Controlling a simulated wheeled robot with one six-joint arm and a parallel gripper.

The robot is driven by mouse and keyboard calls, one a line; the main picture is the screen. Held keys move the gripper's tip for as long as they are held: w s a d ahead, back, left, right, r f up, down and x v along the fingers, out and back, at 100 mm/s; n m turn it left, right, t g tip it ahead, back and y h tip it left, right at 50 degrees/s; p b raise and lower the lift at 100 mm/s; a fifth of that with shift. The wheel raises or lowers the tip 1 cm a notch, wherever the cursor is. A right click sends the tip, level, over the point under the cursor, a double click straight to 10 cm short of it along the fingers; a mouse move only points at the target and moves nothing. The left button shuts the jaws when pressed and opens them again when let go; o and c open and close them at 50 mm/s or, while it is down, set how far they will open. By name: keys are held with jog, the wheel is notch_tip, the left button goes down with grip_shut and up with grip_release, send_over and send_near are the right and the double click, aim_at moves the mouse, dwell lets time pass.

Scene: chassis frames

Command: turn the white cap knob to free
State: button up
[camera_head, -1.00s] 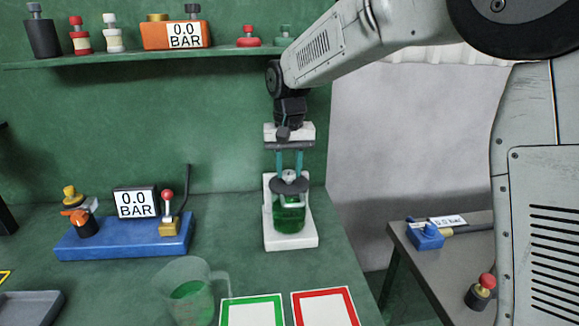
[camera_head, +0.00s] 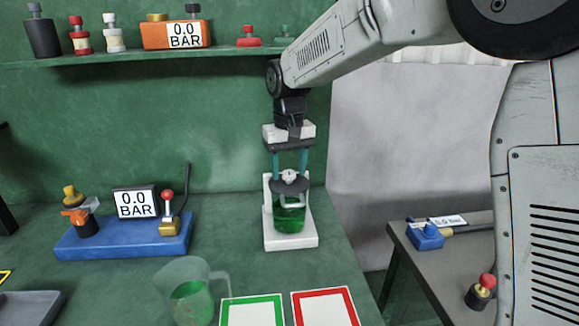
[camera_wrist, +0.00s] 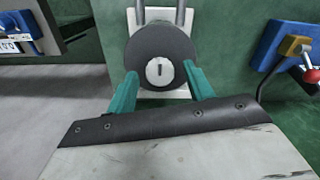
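The white cap knob (camera_head: 289,177) sits on the dark round lid (camera_head: 276,186) of a green-filled jar (camera_head: 289,219), which stands upright on a white stand (camera_head: 306,239). In the wrist view the knob (camera_wrist: 160,72) is a small white disc with a short dark slot, centred on the dark lid (camera_wrist: 138,48). My gripper (camera_head: 289,170) is above the lid, pointing down. Its teal fingers are spread to either side of the knob, with a visible gap on both sides; the fingers (camera_wrist: 163,88) hold nothing. Whether the fingertips touch the lid I cannot tell.
A blue base (camera_head: 120,241) with a gauge and valves stands left of the jar. A measuring cup (camera_head: 192,296) and green-framed (camera_head: 252,312) and red-framed (camera_head: 326,308) cards lie in front. A shelf (camera_head: 110,58) runs behind. A grey side table (camera_head: 455,265) is right.

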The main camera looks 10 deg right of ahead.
aim_at(292, 186)
jog(key=shift+r, duration=0.1)
notch_tip(292, 186, up, 8)
jog(key=shift+f, duration=0.2)
dwell(0.3)
jog(key=shift+s+d+f+g, duration=0.15)
jog(key=shift+s+f, duration=0.3)
jog(key=shift+f, duration=0.2)
jog(key=shift+s+d+f+g, duration=0.15)
jog(key=shift+s+f, duration=0.3)
jog(key=shift+f, duration=0.15)
jog(key=s, duration=0.1)
jog(key=d, duration=0.1)
jog(key=s, duration=0.1)
jog(key=shift+s+d+f, duration=0.25)
jog(key=shift+s+f, duration=0.05)
jog(key=s+d+m, duration=0.1)
jog(key=s+d, duration=0.4)
jog(key=s, duration=0.5)
jog(key=s+d+f+m+t, duration=0.1)
jog(key=s+d, duration=0.5)
jog(key=s, duration=0.4)
jog(key=s+d+f+t, duration=0.1)
jog(key=s+d, duration=0.5)
jog(key=s, duration=0.5)
jog(key=shift+f+m, duration=0.25)
jog(key=shift+m, duration=0.15)
